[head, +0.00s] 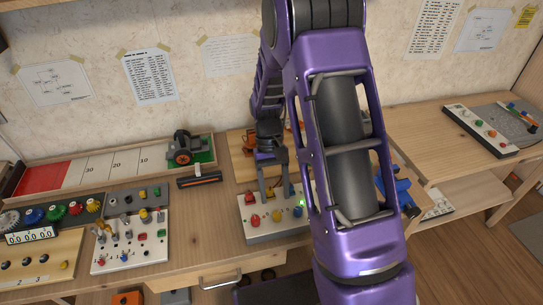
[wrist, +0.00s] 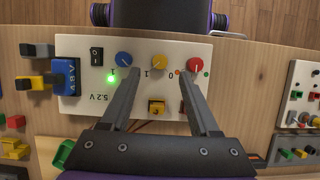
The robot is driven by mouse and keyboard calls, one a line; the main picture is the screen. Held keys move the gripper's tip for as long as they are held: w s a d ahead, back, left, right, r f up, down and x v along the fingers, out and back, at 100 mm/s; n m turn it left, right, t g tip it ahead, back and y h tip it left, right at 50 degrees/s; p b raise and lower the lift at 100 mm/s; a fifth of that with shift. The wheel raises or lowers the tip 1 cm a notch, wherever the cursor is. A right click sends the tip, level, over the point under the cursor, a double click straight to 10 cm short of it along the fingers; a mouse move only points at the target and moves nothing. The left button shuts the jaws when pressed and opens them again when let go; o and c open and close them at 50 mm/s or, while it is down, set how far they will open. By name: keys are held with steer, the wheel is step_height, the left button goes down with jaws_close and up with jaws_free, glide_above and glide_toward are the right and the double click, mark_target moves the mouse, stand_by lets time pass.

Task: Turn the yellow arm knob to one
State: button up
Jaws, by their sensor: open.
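The white control panel (wrist: 85,45) carries a round yellow knob (wrist: 158,62) between a blue knob (wrist: 124,59) and a red knob (wrist: 195,64). Printed digits "1", "1" and "0" show near the knobs. A square yellow part (wrist: 156,107) sits on the same panel, nearer the gripper's base in the wrist view. In the head view the yellow knob (head: 277,215) is on the panel's front part. My gripper (wrist: 158,74) is open and empty over the panel. Its fingers point toward the knob row, with the yellow knob between their tips; no contact shows.
A green light (wrist: 112,77) glows beside the blue knob, near a black switch (wrist: 96,55) and a blue display block (wrist: 65,77). Another white panel (head: 130,252) with small knobs lies left. A side table (head: 430,125) stands right.

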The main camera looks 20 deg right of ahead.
steer(key=v, duration=1.1)
steer(key=shift+w+r+p, duration=0.2)
steer(key=shift+r+p, duration=0.1)
